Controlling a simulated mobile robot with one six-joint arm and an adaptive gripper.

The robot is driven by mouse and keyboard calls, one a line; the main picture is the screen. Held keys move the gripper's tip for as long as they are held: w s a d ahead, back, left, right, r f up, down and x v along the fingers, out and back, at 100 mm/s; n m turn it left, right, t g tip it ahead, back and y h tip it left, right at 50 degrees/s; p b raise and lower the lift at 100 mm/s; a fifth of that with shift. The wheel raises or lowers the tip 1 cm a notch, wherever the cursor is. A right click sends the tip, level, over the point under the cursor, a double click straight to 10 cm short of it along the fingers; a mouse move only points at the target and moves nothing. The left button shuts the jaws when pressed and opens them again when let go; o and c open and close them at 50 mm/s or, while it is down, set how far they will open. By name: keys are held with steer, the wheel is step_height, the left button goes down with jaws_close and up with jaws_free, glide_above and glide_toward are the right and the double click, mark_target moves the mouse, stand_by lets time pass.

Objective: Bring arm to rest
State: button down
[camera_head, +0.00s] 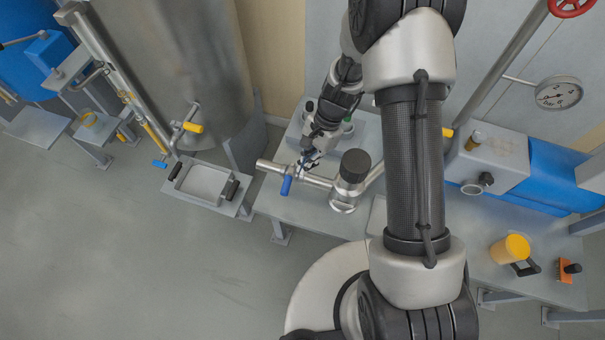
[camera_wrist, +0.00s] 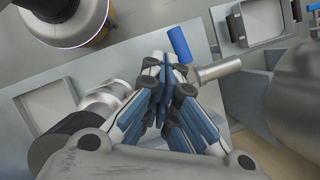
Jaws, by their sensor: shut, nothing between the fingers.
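My gripper (camera_head: 309,165) is over the bench beside a metal pipe fitting with a blue lever handle (camera_head: 286,185). In the wrist view my gripper (camera_wrist: 165,65) has its fingers together, with nothing between them. The blue handle (camera_wrist: 179,45) shows just beyond the fingertips there; whether they touch it I cannot tell. The fitting has a dark round cap (camera_head: 354,165) and a pipe end pointing left. My arm reaches forward across the middle of the head view and hides part of the bench.
A grey tray (camera_head: 201,199) with black handles sits left of the bench. A large steel silo (camera_head: 190,70) stands behind it. On the right are a yellow-lidded jar (camera_head: 511,249), an orange block (camera_head: 568,270), a blue motor (camera_head: 545,175) and a pressure gauge (camera_head: 559,93). The floor at left is clear.

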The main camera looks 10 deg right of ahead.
steer(key=shift+w+d+r, duration=0.15)
steer(key=shift+d+r, duration=0.05)
steer(key=shift+r, duration=0.4)
steer(key=s+d+r+n+t+h, duration=0.1)
steer(key=s+r+n+t, duration=0.15)
steer(key=r, duration=0.75)
steer(key=s+d+r+n+t, duration=0.1)
steer(key=s+d+r+n, duration=0.15)
steer(key=r, duration=0.85)
steer(key=s+d+r+n+t+h, duration=0.2)
steer(key=s+r+n, duration=0.4)
steer(key=s+r, duration=0.4)
steer(key=s+d+t, duration=0.1)
steer(key=s+d, duration=0.1)
steer(key=s, duration=0.1)
steer(key=shift+s+t+h, duration=0.2)
steer(key=shift+t+h, duration=0.1)
steer(key=shift+t, duration=0.05)
steer(key=shift+d, duration=0.1)
